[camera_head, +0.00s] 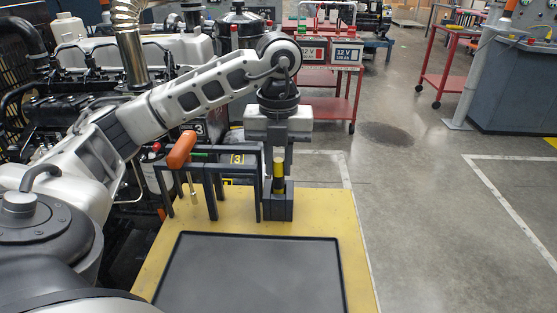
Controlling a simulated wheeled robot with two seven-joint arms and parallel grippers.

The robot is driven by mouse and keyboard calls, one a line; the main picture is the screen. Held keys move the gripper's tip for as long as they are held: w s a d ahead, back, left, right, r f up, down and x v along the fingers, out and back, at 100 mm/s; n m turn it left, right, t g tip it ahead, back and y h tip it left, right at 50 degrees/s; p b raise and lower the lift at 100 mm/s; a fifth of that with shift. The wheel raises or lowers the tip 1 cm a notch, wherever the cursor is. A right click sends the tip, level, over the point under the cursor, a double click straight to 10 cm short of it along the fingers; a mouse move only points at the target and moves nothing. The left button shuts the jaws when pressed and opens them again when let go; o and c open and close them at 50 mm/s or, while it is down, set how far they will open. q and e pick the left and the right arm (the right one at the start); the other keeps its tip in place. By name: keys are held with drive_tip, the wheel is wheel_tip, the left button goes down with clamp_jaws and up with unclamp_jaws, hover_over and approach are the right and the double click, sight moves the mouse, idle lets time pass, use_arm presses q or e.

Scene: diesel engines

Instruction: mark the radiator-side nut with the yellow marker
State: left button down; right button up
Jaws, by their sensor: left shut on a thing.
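The yellow marker (279,184) stands upright in a small dark holder (279,209) at the back of the yellow-topped bench. My left gripper (279,172) points straight down over the holder and is shut on the marker. The marker's lower end is hidden in the holder. A diesel engine (95,70) with a silver pipe fills the left, partly behind my left arm. I cannot make out the radiator-side nut. My right gripper is not in view.
A dark rack (217,185) beside the holder carries an orange-handled tool (181,150). A flat black tray (250,275) lies empty on the yellow bench top (345,215). A red cart (345,85) with batteries stands behind.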

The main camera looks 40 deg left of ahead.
use_arm(q)
wheel_tip(320, 180, up, 3)
drive_tip(key=p, duration=0.3)
drive_tip(key=shift+r, duration=0.2)
drive_tip(key=shift+r+p, duration=0.75)
drive_tip(key=shift+r, duration=0.05)
wheel_tip(320, 180, up, 3)
drive_tip(key=p, duration=0.3)
drive_tip(key=shift+r, duration=0.15)
drive_tip(key=shift+r+p, duration=0.3)
drive_tip(key=shift+r, duration=0.1)
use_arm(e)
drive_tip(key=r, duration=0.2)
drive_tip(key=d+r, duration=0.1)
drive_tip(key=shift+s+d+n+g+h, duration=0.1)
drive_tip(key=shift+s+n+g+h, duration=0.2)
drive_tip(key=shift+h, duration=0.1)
